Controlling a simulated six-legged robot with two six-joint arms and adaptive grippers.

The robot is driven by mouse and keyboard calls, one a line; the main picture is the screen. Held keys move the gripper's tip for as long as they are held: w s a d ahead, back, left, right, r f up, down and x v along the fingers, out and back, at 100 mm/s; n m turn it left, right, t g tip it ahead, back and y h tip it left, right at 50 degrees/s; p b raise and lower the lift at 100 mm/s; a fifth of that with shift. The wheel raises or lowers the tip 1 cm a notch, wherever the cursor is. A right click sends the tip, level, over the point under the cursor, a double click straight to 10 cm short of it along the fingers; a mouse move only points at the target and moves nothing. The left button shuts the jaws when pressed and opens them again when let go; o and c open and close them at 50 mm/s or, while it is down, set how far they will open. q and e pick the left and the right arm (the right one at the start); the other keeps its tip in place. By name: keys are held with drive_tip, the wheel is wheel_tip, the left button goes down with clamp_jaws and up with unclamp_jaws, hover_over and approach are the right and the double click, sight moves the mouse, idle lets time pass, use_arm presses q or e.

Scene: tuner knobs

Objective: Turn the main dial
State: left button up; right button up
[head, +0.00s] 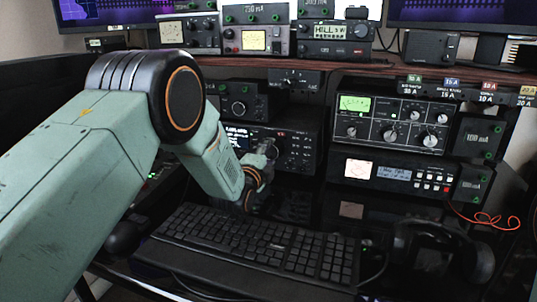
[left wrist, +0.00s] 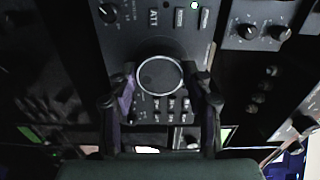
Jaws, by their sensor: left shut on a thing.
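The main dial (left wrist: 160,76) is a large round dark knob with a pale rim, on the front of a black radio (head: 297,150). In the left wrist view it sits between the two fingers of my left gripper (left wrist: 161,84), one finger on each side. My left gripper (head: 266,158) is shut on the dial. In the head view the gripper and wrist cover most of the dial. Small buttons show around the dial in the left wrist view. My right gripper is not in view.
A black keyboard (head: 255,244) lies below my left wrist. A tuner with a green meter (head: 390,121) and another unit (head: 395,176) stand to the right. Headphones (head: 440,245) lie at the front right. A wooden shelf (head: 300,64) with more devices runs above the radio.

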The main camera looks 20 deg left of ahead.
use_arm(q)
drive_tip(key=shift+a+f, duration=0.1)
drive_tip(key=o, duration=1.1)
drive_tip(key=shift+s, duration=0.1)
drive_tip(key=shift+o, duration=0.2)
drive_tip(key=s, duration=1.2)
drive_tip(key=shift+a, duration=0.1)
